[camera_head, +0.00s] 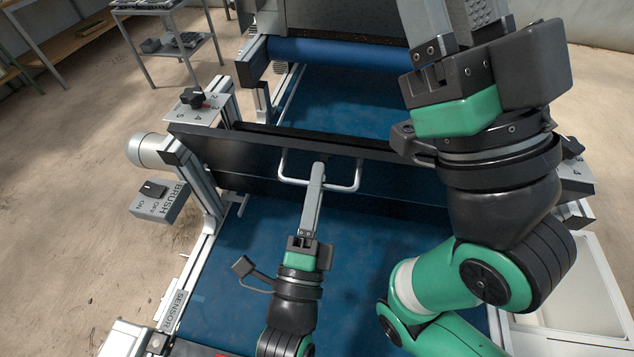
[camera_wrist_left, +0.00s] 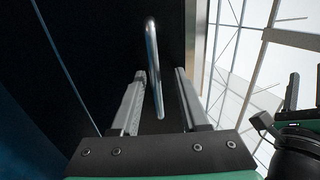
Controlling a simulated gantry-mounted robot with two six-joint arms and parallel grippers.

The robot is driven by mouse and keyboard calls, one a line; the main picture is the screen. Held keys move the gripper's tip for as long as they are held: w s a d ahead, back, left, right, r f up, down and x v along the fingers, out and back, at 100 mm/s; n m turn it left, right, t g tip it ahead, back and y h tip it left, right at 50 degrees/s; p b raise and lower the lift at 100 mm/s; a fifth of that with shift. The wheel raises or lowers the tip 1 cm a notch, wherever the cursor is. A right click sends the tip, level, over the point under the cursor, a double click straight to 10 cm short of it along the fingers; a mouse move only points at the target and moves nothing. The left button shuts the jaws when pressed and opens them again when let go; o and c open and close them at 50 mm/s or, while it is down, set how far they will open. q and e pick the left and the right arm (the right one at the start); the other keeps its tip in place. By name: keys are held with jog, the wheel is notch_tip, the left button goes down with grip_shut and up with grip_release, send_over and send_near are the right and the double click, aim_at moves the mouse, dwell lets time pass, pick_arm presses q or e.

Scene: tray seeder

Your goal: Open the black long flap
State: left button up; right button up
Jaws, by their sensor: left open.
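The black long flap (camera_head: 231,162) spans the blue belt as an upright dark panel. A U-shaped metal handle (camera_head: 283,168) is fixed to its front face. My left gripper (camera_head: 318,167) is at the middle of the handle. In the left wrist view the handle bar (camera_wrist_left: 153,65) lies between the two parted fingers of the left gripper (camera_wrist_left: 160,75), with gaps on both sides. The dark flap face (camera_wrist_left: 105,45) fills the space behind it. My right gripper (camera_head: 447,22) is raised at the upper right, its fingertips cut off by the frame.
The blue belt (camera_head: 255,260) runs beneath the flap. A brush switch box (camera_head: 157,203) and a black knob (camera_head: 192,97) on a numbered plate stand at the left. My right arm hides the flap's right part. A blue roller (camera_head: 330,51) lies behind.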

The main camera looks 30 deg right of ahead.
pick_arm(q)
jog(key=shift+r, duration=0.1)
jog(key=shift+r+p, duration=0.3)
jog(key=shift+r, duration=0.05)
jog(key=r, duration=0.1)
jog(key=r+p, duration=0.2)
jog(key=shift+s+r, duration=0.25)
jog(key=shift+r, duration=0.1)
jog(key=shift+o, duration=0.9)
jog(key=s+a+r+p, duration=0.1)
jog(key=s+r+p, duration=0.2)
jog(key=r, duration=0.3)
jog(key=shift+s+a+r, duration=0.15)
jog(key=shift+s, duration=0.4)
jog(key=s+p, duration=0.1)
jog(key=s, duration=0.1)
jog(key=s+a+r, duration=0.1)
jog(key=s, duration=0.2)
jog(key=s+a+r+p, duration=0.1)
jog(key=s, duration=0.1)
jog(key=shift+s+a+p, duration=0.2)
jog(key=shift+s+p, duration=0.1)
jog(key=shift+s, duration=0.05)
jog(key=shift+c, duration=0.9)
jog(key=shift+s+a+r, duration=0.1)
jog(key=shift+s+a, duration=0.15)
jog(key=shift+s, duration=0.3)
jog(key=shift+w, duration=0.1)
